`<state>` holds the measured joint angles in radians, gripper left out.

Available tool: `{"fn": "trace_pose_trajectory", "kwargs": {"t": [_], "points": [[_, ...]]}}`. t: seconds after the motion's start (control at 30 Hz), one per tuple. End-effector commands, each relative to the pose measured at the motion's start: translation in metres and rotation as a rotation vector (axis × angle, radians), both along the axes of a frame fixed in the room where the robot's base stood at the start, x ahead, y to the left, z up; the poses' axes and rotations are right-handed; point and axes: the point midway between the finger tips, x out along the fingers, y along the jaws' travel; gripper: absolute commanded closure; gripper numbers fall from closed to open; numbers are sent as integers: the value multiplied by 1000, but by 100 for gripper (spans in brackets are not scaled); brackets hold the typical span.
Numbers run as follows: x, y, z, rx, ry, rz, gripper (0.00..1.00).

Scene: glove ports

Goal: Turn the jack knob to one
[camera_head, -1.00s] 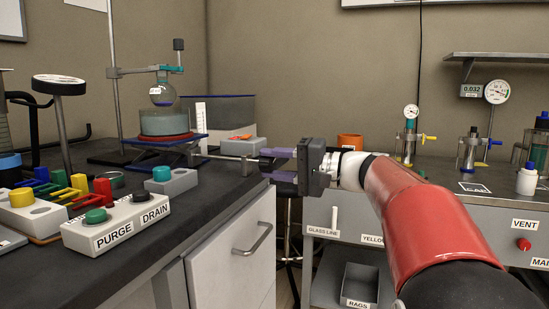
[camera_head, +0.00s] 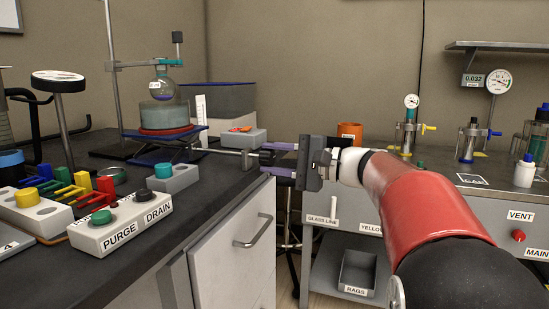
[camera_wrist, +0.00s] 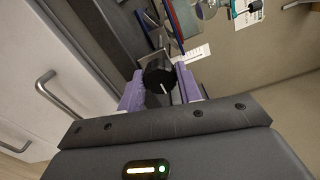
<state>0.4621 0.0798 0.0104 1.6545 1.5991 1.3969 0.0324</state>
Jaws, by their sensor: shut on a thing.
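The jack knob (camera_wrist: 159,79) is a round black knob with a white pointer line, seen in the wrist view. It sits between the two purple fingers of my gripper (camera_wrist: 160,89), which is shut on it. In the head view, my gripper (camera_head: 272,159) reaches from the right to the knob at the end of a metal shaft (camera_head: 228,152). The shaft runs left to the blue lab jack (camera_head: 165,157), which stands on the dark bench under a glass bath (camera_head: 163,115). No numbers around the knob are readable.
A round flask (camera_head: 162,90) is clamped above the bath on a stand. A grey box (camera_head: 242,137) and a white scale (camera_head: 200,134) stand near the shaft. A cabinet with a handle (camera_head: 255,230) lies below. A PURGE and DRAIN button box (camera_head: 120,224) is front left.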

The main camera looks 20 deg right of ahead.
Motion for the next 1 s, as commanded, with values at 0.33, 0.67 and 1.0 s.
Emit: {"fn": "trace_pose_trajectory", "kwargs": {"t": [0.33,0.67,1.0], "points": [[0,-1,-1,0,0,-2,44],[-2,-3,0,-1,-1,-2,44],[-32,-46,-1,-1,0,-4,44]]}}
